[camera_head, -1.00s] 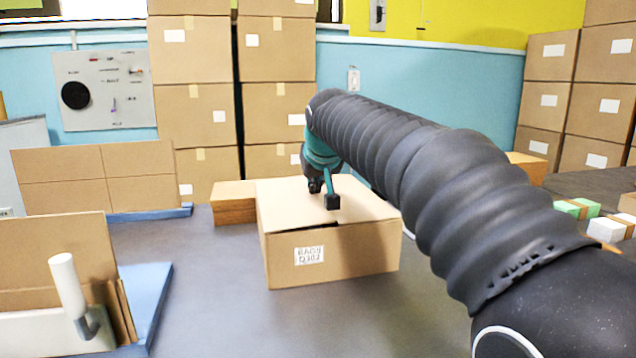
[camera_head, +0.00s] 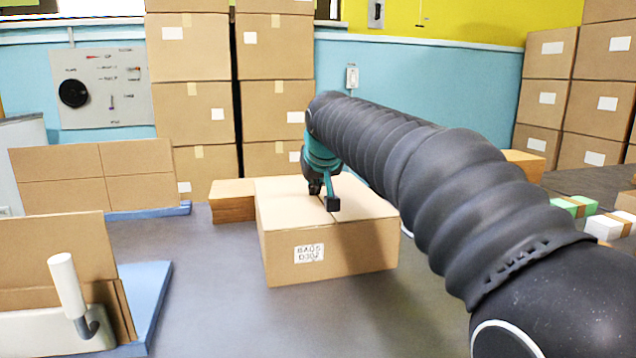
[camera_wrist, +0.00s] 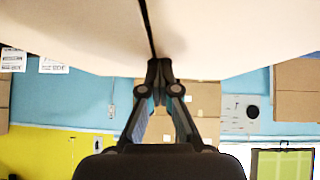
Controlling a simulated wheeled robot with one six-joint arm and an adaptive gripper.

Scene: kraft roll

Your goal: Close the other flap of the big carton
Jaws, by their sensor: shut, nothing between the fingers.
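The big carton (camera_head: 330,252) stands on the grey table, with a printed label on its front. Its top shows two flaps lying flat or nearly flat, the left flap (camera_head: 285,203) and the right flap (camera_head: 360,203), with a thin dark seam between them. My gripper (camera_head: 327,203) is over the carton top at the seam, its fingertips at or just above the flaps; I cannot tell if they touch. In the wrist view my gripper (camera_wrist: 160,68) is shut and empty, below the pale flaps (camera_wrist: 80,30) and their dark seam.
Stacked cartons (camera_head: 190,110) stand behind, and more (camera_head: 570,100) at the right. A blue board (camera_head: 150,300) and a white tape tool (camera_head: 68,285) are at the front left. Free table lies in front of the carton.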

